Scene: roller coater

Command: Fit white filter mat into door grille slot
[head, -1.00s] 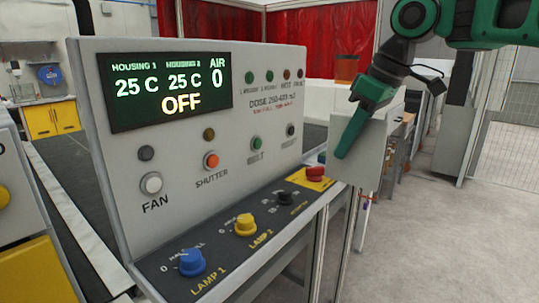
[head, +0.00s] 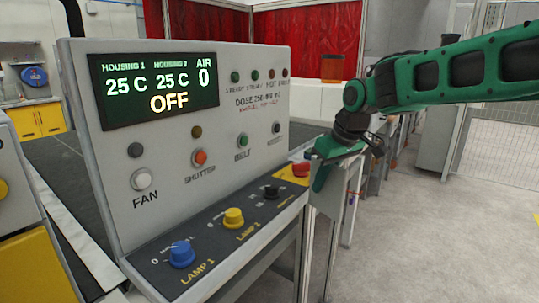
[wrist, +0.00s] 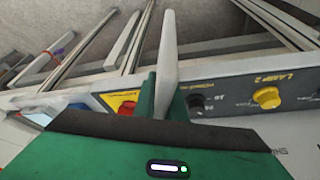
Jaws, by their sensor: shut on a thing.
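My gripper (head: 322,176) has green fingers and is at the right end of the control panel, close to the red button. In the wrist view my gripper (wrist: 168,105) is shut on the white filter mat (wrist: 167,48), which shows nearly edge-on as a thin pale slab standing out beyond the fingers. In the head view the mat is hard to tell from the pale surfaces around the fingers. I cannot make out the door grille or its slot in either view.
The control panel (head: 190,150) has a red button (head: 301,169) on yellow and blue, yellow and black knobs. The red button (wrist: 127,107) and yellow knob (wrist: 267,97) lie just beyond my fingers in the wrist view. Grey floor (head: 440,240) is clear at right.

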